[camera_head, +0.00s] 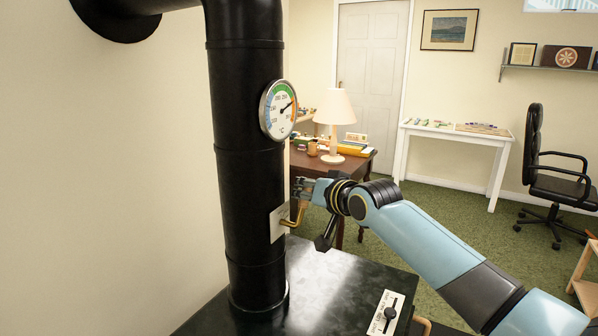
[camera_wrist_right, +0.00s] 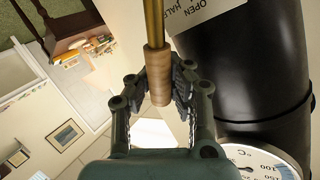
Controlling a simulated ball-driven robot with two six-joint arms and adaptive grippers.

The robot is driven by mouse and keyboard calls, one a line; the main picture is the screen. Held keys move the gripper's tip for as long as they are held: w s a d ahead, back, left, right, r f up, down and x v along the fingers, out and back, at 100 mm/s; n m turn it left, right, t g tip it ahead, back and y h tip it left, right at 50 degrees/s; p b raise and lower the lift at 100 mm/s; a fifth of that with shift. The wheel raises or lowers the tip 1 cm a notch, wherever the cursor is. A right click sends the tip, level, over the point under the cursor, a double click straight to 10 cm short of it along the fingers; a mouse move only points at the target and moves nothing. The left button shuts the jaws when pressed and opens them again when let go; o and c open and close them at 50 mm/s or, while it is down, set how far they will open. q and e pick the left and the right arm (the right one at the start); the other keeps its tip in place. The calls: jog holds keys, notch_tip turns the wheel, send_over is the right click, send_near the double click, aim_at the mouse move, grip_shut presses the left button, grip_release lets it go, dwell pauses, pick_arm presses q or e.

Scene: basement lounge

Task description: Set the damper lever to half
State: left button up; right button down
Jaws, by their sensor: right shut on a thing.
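The damper lever (camera_head: 290,222) is a brass rod on the black stovepipe (camera_head: 248,185), in front of a pale label plate (camera_head: 276,226). In the right wrist view the lever's brass rod (camera_wrist_right: 154,22) ends in a wooden handle (camera_wrist_right: 155,68). The plate (camera_wrist_right: 205,12) there reads "OPEN" and "HALF"; the rest is cut off. My right gripper (camera_head: 302,188) reaches the lever from the right. In the wrist view the right gripper (camera_wrist_right: 159,88) has its dark pads on both sides of the wooden handle and is shut on it. The lever's exact setting cannot be read. My left gripper is out of view.
A round temperature gauge (camera_head: 278,110) sits on the pipe above the lever. The dark stove top (camera_head: 330,285) lies below, with a second small lever plate (camera_head: 386,313) at its front. A desk with a lamp (camera_head: 336,120) stands behind my right gripper.

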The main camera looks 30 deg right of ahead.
jog(key=shift+d+f+m+g+y+p, duration=0.35)
jog(key=shift+f+m+g+y+p, duration=0.05)
jog(key=shift+f+p, duration=0.05)
jog(key=shift+w+d+f+m+g+p, duration=0.15)
jog(key=shift+d+f+m+g+p, duration=0.15)
jog(key=shift+f+m, duration=0.2)
jog(key=c, duration=1.8)
grip_release()
jog(key=o, duration=0.4)
jog(key=shift+s+r, duration=0.2)
jog(key=shift+o, duration=1.2)
jog(key=shift+r, duration=0.1)
jog(key=shift+w, duration=0.2)
